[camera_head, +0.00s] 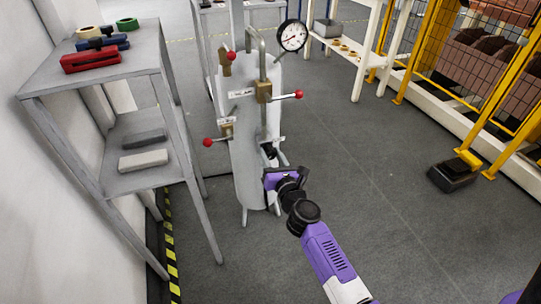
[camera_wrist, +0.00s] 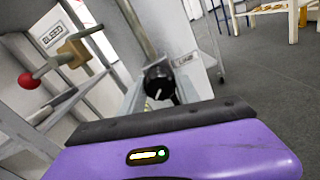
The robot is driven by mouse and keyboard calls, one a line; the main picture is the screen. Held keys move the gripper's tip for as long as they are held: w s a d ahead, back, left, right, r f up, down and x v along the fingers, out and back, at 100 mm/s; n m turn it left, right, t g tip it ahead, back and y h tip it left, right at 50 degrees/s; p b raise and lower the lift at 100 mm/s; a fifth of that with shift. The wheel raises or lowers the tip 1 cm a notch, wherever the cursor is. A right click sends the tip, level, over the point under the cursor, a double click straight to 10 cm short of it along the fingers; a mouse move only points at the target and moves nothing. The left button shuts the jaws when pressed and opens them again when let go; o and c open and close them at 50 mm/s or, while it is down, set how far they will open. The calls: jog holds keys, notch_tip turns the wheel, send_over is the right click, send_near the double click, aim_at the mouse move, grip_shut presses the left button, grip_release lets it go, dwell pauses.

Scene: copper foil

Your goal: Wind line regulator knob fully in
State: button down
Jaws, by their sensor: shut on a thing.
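The line regulator knob (camera_wrist: 158,82) is black with a white pointer mark, and sits beside a small plate reading LINE (camera_wrist: 185,60). In the head view the knob (camera_head: 269,150) shows as a dark shape low on the front of the pale grey tank (camera_head: 250,180). My gripper (camera_head: 272,166), purple and black, is at the knob and shut on it.
Red-balled levers (camera_head: 298,94) stick out from the tank's pipework, with a round gauge (camera_head: 292,36) above. A BLEED plate (camera_wrist: 55,33) is by a left lever (camera_wrist: 28,80). A grey shelf (camera_head: 140,180) stands close at left.

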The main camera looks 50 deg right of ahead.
jog(key=m, duration=0.5)
jog(key=shift+s+f+m, duration=0.1)
jog(key=shift+f+m, duration=0.1)
jog(key=shift+m, duration=0.1)
jog(key=m+b, duration=0.1)
jog(key=m, duration=1)
jog(key=shift+m+b, duration=0.35)
jog(key=shift+m, duration=0.05)
jog(key=m+b, duration=0.1)
jog(key=m, duration=0.4)
jog(key=shift+m, duration=0.3)
jog(key=c, duration=0.9)
grip_release()
jog(key=v, duration=0.7)
jog(key=shift+s+a, duration=0.3)
